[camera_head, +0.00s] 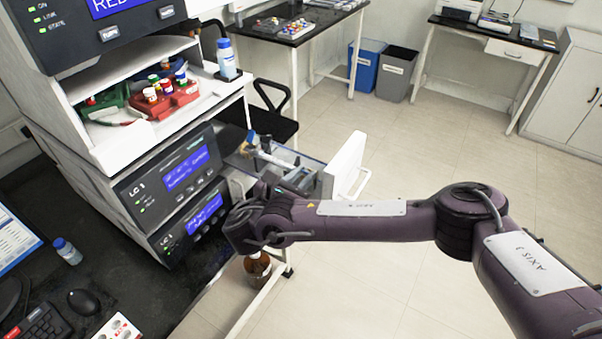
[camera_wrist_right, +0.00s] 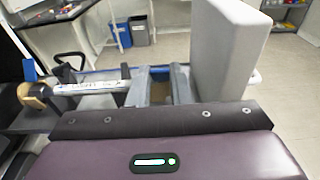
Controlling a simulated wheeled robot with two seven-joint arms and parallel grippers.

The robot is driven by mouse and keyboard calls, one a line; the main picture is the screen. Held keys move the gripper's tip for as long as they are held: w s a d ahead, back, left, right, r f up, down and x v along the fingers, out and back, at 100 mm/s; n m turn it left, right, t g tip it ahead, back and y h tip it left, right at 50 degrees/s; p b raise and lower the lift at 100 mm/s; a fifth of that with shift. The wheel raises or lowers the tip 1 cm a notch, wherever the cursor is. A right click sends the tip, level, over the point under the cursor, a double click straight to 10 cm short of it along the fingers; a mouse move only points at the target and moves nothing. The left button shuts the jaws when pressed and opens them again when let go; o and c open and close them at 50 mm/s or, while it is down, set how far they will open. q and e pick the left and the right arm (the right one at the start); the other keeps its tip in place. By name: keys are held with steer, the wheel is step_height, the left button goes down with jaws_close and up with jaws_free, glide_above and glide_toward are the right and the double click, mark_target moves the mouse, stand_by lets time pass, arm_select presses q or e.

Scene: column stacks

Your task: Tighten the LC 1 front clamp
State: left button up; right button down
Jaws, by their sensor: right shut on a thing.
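The LC 1 unit (camera_head: 168,178) is a dark-fronted box with a blue lit display, in the stack at left. An open compartment with a white door (camera_head: 345,165) stands out at its right side. A white labelled column (camera_head: 265,153) with a tan end lies there; it also shows at left in the right wrist view (camera_wrist_right: 90,87). My right gripper (camera_head: 297,178) is at this compartment beside the door. Its grey fingers (camera_wrist_right: 163,88) are shut on a small part, seemingly the front clamp, mostly hidden between them. My left gripper is out of view.
A brown bottle (camera_head: 257,265) stands below my right wrist. A mouse (camera_head: 84,302) lies on the dark bench. Floor at right is clear.

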steer(key=g+p, duration=0.1)
steer(key=p, duration=0.1)
steer(key=r+g+y+p, duration=0.1)
steer(key=p, duration=0.1)
steer(key=w+d+g+y+p, duration=0.1)
steer(key=p, duration=0.1)
steer(key=shift+r, duration=0.3)
steer(key=shift+w+d+f+g+y+p, duration=0.15)
steer(key=shift+g+y+p, duration=0.2)
steer(key=shift+p, duration=0.2)
steer(key=shift+w+a+g+y+p, duration=0.1)
steer(key=shift+g+y+p, duration=0.2)
steer(key=shift+p, duration=0.25)
steer(key=c, duration=1.3)
jaws_free()
steer(key=b+v, duration=0.2)
steer(key=v, duration=0.5)
steer(key=shift+s+a+r, duration=0.2)
steer(key=shift+r, duration=0.05)
